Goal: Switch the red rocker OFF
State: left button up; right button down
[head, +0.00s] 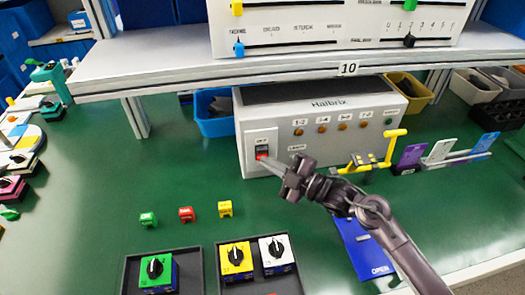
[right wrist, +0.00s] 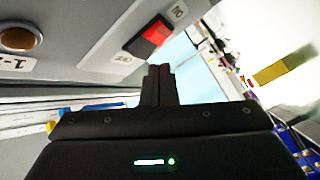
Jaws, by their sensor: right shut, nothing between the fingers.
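The red rocker (head: 262,154) is at the left end of the front of a light grey box labelled Halbrix (head: 325,145). In the right wrist view the rocker (right wrist: 152,35) shows a red half toward the ON label and a dark half toward the OFF label. My right gripper (head: 268,161) is shut and empty, its tips pointing at the rocker from the lower right. In the right wrist view the shut fingers (right wrist: 160,70) end just below the rocker; whether they touch it I cannot tell. My left gripper is not in view.
Round orange buttons (head: 321,129) line the box front. A yellow handle (head: 372,162) stands to its right. A shelf (head: 190,55) overhangs the box. Small green, red and yellow blocks (head: 186,214) and knob switches (head: 236,258) are nearer. Green table (head: 190,165) to the left is free.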

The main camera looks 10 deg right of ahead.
jog(key=shift+w, duration=0.1)
dwell(0.5)
jog(key=shift+w, duration=0.3)
jog(key=shift+w+r, duration=0.1)
jog(key=shift+w, duration=0.25)
dwell(0.7)
jog(key=shift+s, duration=0.1)
jog(key=shift+s, duration=0.7)
jog(key=shift+s, duration=0.1)
jog(key=s, duration=0.1)
jog(key=s+p, duration=0.1)
jog(key=s, duration=0.1)
jog(key=s+p, duration=0.1)
jog(key=shift+s+f, duration=0.35)
jog(key=shift+s, duration=0.05)
jog(key=shift+f, duration=0.1)
